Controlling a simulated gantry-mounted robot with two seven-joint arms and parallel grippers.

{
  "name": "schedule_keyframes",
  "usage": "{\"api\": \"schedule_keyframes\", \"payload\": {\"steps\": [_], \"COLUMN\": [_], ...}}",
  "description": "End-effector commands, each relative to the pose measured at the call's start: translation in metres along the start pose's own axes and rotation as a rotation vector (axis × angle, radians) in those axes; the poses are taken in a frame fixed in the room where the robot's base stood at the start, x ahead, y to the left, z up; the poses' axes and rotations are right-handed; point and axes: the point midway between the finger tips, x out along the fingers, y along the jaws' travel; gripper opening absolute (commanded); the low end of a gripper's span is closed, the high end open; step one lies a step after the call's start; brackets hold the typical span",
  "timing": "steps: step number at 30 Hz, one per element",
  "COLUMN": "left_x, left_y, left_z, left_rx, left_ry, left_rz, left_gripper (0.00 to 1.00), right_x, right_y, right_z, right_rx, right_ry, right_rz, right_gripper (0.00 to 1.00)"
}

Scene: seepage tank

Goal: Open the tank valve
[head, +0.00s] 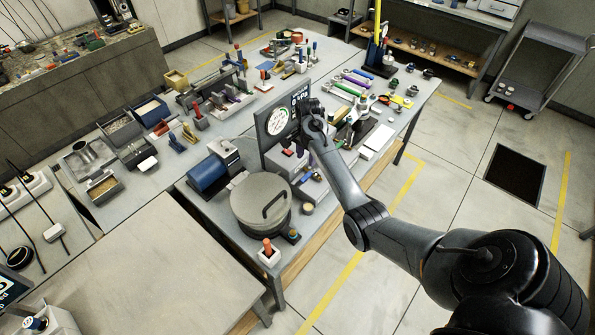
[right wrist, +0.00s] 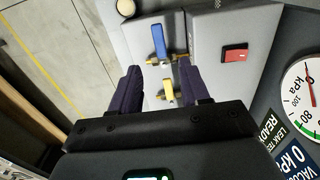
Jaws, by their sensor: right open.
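In the right wrist view, a valve with a blue lever handle (right wrist: 159,40) and brass fittings stands on a grey box. I cannot tell which one is the tank valve. In the head view, my right gripper (head: 293,146) is beside the gauge panel. A round lidded grey tank (head: 253,203) stands nearby. My left gripper is not in view.
The dial gauge (right wrist: 303,95) is at the right of the wrist view, and a red switch (right wrist: 235,53) sits on the grey box. A blue motor (head: 208,175) stands left of the tank. The bench behind is crowded with tools. The front-left tabletop (head: 140,265) is clear.

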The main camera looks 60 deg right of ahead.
Motion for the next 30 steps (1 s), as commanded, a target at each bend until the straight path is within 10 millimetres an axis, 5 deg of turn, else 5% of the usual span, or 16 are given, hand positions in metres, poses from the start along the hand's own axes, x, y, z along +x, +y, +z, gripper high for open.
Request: {"api": "schedule_keyframes", "payload": {"steps": [15,30], "left_x": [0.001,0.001], "left_y": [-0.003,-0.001], "left_z": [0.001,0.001], "left_rx": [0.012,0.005], "left_ry": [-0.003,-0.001], "left_rz": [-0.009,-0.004], "left_gripper": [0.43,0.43], "right_x": [0.079,0.095], "right_y": [0.001,0.001], "right_z": [0.001,0.001], "right_rx": [-0.005,-0.006], "right_ry": [0.000,0.002], "right_rz": [0.003,0.001], "right_gripper": [0.46,0.46]}}
